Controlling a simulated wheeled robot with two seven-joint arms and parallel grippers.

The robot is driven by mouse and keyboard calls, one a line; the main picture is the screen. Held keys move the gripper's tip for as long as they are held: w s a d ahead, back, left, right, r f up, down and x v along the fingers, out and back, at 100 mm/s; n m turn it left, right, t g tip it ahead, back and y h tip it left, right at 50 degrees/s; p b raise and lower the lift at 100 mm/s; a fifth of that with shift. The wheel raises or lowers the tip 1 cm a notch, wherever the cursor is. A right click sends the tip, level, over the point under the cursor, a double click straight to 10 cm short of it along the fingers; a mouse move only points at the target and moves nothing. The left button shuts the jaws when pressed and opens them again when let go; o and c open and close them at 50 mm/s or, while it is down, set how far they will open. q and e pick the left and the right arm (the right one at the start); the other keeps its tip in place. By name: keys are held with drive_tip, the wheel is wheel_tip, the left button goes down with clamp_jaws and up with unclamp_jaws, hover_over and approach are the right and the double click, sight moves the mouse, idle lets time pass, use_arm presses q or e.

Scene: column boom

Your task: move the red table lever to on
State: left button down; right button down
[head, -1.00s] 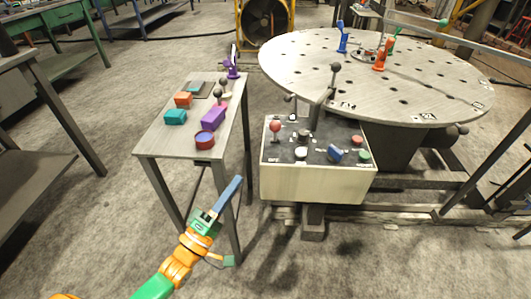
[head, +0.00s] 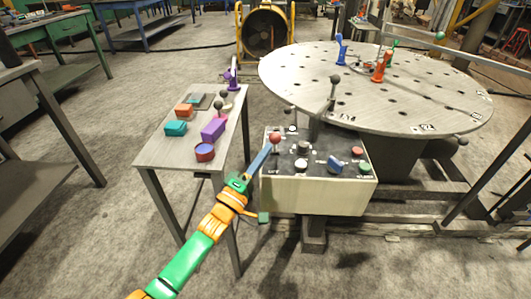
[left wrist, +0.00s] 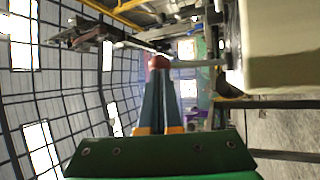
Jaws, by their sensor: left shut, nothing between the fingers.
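The red table lever, with a round red knob (head: 275,138), stands at the back left of the control box (head: 312,194). The knob also shows in the left wrist view (left wrist: 158,62), just beyond the fingertips. My left gripper (head: 267,149) has long blue fingers, shut together and empty. Its tips are at the left side of the red knob, very close to it; I cannot tell whether they touch. The fingers (left wrist: 158,80) hide part of the lever's stem. My right gripper is not in view.
The box top also carries a blue knob (head: 337,164), a red button (head: 357,151) and a green button (head: 364,168). A round perforated table (head: 400,90) stands behind. A small side table (head: 160,153) with coloured blocks is at the left, close to my left arm.

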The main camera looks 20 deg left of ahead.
use_arm(q)
drive_tip(key=shift+w+d+r, duration=0.1)
drive_tip(key=shift+w, duration=0.2)
